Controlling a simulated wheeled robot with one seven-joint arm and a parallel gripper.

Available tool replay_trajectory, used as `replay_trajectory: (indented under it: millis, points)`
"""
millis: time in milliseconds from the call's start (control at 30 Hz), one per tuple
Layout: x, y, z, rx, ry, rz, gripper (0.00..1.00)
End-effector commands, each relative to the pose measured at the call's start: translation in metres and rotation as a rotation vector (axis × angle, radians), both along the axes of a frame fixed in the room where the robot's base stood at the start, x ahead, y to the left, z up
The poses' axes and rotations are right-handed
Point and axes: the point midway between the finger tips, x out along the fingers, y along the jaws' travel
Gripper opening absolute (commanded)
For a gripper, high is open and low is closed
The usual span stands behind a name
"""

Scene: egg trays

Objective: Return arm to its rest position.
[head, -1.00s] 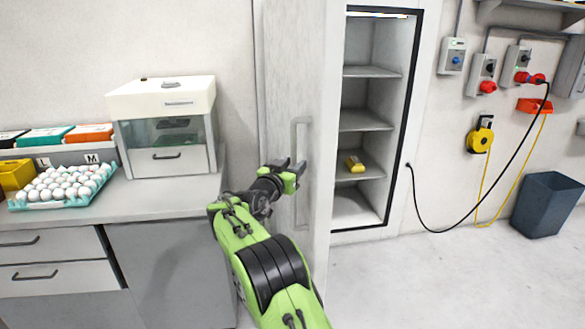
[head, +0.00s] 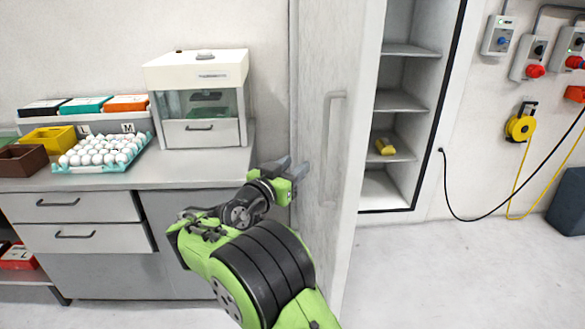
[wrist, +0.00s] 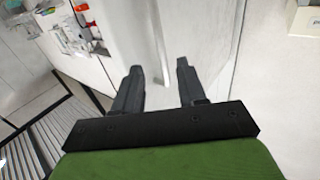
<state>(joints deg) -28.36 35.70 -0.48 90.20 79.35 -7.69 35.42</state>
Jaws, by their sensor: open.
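My gripper (head: 292,171) is at the end of my green and black arm, in front of the open white cabinet door (head: 333,130) in the head view. In the wrist view my gripper (wrist: 158,82) shows two dark fingers spread apart with nothing between them. Its fingers point toward the pale door surface. I cannot tell exactly how close the fingertips are to the door. The arm is bent and reaches up from the bottom of the head view.
The counter (head: 200,165) at left holds an egg tray (head: 140,142), a white-topped glass case (head: 197,70) and small bins. A yellow object (head: 384,146) lies on a cabinet shelf. Bare floor (head: 450,270) is at right. A cable (head: 480,212) hangs on the wall.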

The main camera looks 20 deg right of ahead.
Motion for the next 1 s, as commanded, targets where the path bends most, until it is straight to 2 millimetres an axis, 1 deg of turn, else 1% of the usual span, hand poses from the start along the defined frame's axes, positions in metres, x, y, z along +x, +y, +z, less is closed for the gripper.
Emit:
replay_trajectory:
  millis: [200,267,367,433,467,533,567,600,633,667,700,767,800,867,900,967,1000]
  points:
    - [0.000,0.000,0.000,0.000,0.000,-0.001,0.41]
    - [-0.002,-0.003,0.001,0.010,0.006,-0.002,0.41]
    - [-0.013,-0.021,0.004,0.084,0.064,0.000,0.41]
    - [-0.032,-0.039,0.004,0.177,0.147,0.019,0.41]
    - [-0.042,-0.045,0.002,0.221,0.191,0.034,0.41]
    - [-0.071,-0.054,-0.004,0.314,0.302,0.086,0.41]
    - [-0.086,-0.056,-0.007,0.350,0.350,0.112,0.41]
    - [-0.106,-0.056,-0.011,0.393,0.413,0.154,0.41]
    - [-0.122,-0.054,-0.014,0.421,0.458,0.189,0.41]
    - [-0.139,-0.052,-0.018,0.446,0.506,0.227,0.41]
    - [-0.162,-0.047,-0.023,0.471,0.564,0.278,0.41]
    - [-0.194,-0.037,-0.031,0.497,0.646,0.356,0.41]
    - [-0.214,-0.030,-0.037,0.507,0.695,0.405,0.41]
    - [-0.243,-0.020,-0.045,0.514,0.760,0.475,0.41]
    - [-0.261,-0.013,-0.051,0.514,0.800,0.519,0.41]
    - [-0.286,-0.002,-0.059,0.510,0.855,0.581,0.41]
    - [-0.302,0.005,-0.065,0.502,0.891,0.623,0.41]
